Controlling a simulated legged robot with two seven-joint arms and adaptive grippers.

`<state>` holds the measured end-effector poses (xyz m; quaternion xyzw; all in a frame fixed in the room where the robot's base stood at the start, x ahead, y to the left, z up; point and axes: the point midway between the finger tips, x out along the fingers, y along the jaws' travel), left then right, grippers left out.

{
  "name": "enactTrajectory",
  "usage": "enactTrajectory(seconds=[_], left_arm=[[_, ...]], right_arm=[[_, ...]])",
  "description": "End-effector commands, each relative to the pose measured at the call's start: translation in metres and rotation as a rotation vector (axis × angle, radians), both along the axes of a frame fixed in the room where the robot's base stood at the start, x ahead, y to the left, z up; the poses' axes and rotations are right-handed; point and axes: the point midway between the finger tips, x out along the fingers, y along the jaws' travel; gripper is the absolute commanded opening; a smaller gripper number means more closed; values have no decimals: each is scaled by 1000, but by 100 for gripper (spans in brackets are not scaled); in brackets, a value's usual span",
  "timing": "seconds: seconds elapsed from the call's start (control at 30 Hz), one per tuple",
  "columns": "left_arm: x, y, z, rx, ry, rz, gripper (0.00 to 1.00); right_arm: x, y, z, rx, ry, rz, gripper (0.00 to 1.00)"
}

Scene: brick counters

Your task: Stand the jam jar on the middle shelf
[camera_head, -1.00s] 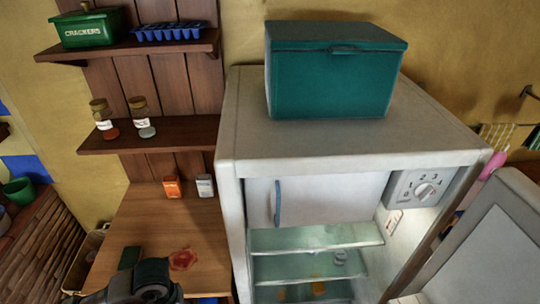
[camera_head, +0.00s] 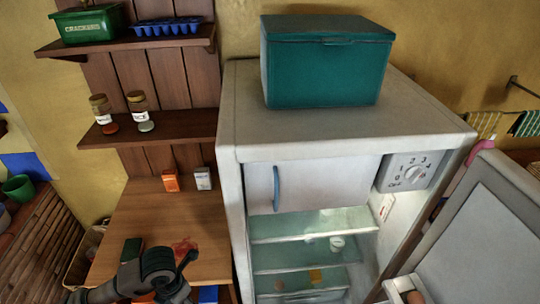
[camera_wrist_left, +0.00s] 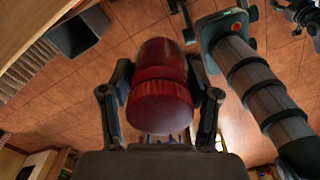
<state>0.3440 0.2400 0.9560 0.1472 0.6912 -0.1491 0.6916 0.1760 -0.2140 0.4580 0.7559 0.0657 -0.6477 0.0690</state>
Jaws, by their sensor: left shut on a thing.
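My left gripper (camera_wrist_left: 160,92) is shut on a red jar with a ribbed red lid, the jam jar (camera_wrist_left: 160,98), in the left wrist view. The jar is held clear above the tiled floor. A wooden wall shelf (camera_head: 185,125) holds two small labelled spice jars (camera_head: 120,110). The open fridge (camera_head: 232,190) shows several glass shelves, among them one at mid-height (camera_head: 275,260), with small items inside. My right gripper is not seen.
The upper wall shelf (camera_head: 125,45) holds a green crackers tin (camera_head: 88,24) and a blue tray (camera_head: 168,27). Two small boxes (camera_head: 187,180) stand at the back of the counter (camera_head: 135,215). The open fridge door (camera_head: 490,230) is at right.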

Motion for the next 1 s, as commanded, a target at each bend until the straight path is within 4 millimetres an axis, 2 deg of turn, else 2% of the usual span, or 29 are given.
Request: enactTrajectory(seconds=[0.8,1.0], left_arm=[[96,-32,-22,3,-8,-2050,9],[114,-37,-26,3,-9,-2461,9]], right_arm=[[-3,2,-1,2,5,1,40],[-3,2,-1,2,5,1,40]])
